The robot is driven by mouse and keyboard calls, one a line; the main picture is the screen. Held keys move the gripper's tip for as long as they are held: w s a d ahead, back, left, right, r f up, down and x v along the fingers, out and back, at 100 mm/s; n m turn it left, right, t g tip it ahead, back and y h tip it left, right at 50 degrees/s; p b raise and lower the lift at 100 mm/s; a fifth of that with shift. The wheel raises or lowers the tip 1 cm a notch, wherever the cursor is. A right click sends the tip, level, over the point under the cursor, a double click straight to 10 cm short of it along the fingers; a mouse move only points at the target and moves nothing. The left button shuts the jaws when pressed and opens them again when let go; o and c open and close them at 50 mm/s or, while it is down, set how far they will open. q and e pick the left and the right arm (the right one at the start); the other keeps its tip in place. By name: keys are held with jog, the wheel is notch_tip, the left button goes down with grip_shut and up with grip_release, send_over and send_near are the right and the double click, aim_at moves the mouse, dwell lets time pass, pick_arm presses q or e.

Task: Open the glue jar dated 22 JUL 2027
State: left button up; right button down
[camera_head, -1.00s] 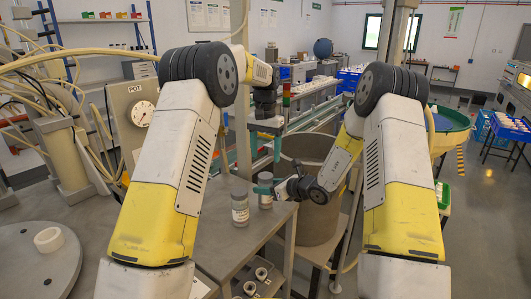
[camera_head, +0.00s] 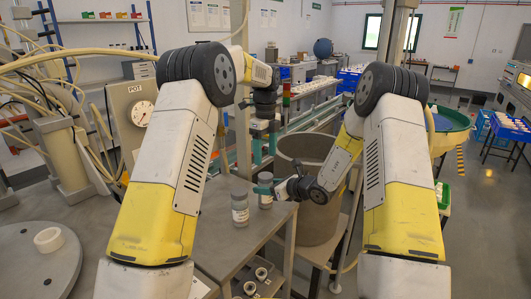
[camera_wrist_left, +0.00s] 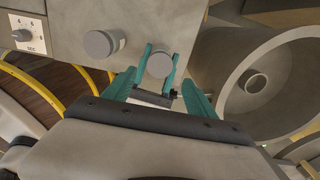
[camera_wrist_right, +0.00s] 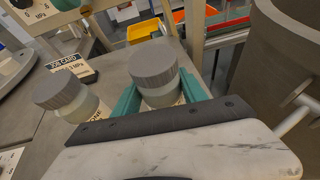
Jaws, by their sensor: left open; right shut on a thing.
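Two glue jars with grey lids stand upright on the grey table. My right gripper (camera_head: 281,187) is shut on the rear jar (camera_head: 265,200), with a teal finger on each side of its body in the right wrist view (camera_wrist_right: 158,85). The front jar (camera_head: 240,211) stands free beside it; it also shows in the right wrist view (camera_wrist_right: 66,96). My left gripper (camera_head: 263,150) is open and points down above the held jar. In the left wrist view, the held jar's lid (camera_wrist_left: 160,65) lies ahead between the open fingers. I cannot read the label dates.
A large grey drum (camera_head: 310,215) stands right of the table, close to my right arm. A job card (camera_wrist_right: 70,72) stands on the table behind the jars. A box with a dial gauge (camera_head: 134,118) is on the left.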

aim_at(265, 175)
pick_arm(q)
notch_tip(265, 175, down, 8)
jog(key=shift+r, duration=0.1)
dwell(0.4)
